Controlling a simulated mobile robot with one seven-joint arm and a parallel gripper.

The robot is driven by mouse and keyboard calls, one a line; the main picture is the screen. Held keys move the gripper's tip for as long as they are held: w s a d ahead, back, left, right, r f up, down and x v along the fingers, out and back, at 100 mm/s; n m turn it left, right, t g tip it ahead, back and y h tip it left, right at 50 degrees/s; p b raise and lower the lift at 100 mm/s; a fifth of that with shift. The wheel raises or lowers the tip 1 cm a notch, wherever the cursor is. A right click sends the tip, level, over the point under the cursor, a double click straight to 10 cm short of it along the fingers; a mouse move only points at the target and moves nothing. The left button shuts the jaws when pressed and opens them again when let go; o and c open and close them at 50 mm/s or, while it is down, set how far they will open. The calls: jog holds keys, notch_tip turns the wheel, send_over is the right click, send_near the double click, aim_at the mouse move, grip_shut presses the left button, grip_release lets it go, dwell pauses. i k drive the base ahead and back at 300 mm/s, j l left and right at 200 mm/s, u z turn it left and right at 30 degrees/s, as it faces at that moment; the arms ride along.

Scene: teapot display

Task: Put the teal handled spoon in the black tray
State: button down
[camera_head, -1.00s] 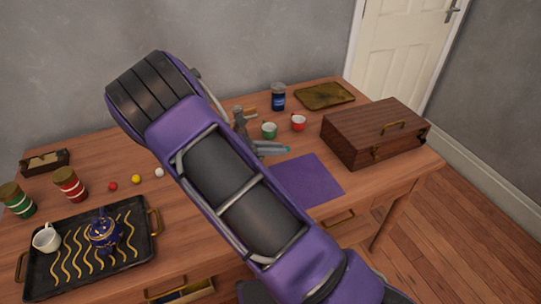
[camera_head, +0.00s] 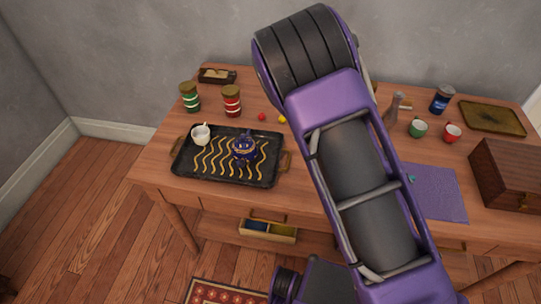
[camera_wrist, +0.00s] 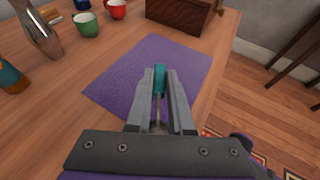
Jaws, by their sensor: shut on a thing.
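In the wrist view my gripper (camera_wrist: 160,88) is shut on the teal handled spoon (camera_wrist: 160,76). The teal handle stands out between the fingertips, above the purple mat. In the head view my arm hides the gripper and most of the spoon; only a small teal tip (camera_head: 411,178) shows beside the arm, over the mat. The black tray (camera_head: 270,168) with gold wavy lines and brass handles lies on the left of the table, well left of my gripper. A white mug (camera_head: 201,134) and a blue teapot (camera_head: 244,148) stand on it.
The purple mat (camera_head: 440,192) is bare. A green mug (camera_head: 418,128), red mug (camera_head: 452,132), metal bottle (camera_head: 394,110) and blue jar (camera_head: 441,99) stand behind it. A wooden box (camera_head: 505,172) is right. Red (camera_head: 231,101) and green (camera_head: 189,97) striped jars stand behind the tray.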

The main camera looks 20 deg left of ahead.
aim_at(205, 170)
jog(key=k+j, duration=0.55)
jog(key=j, duration=0.3)
jog(key=k+j+u, duration=0.15)
jog(key=j, duration=0.95)
jog(key=i+j, duration=0.15)
jog(key=j, duration=0.15)
jog(key=i+j+u, duration=0.1)
jog(key=j, duration=0.2)
jog(key=i+j, duration=0.15)
jog(key=j, duration=0.2)
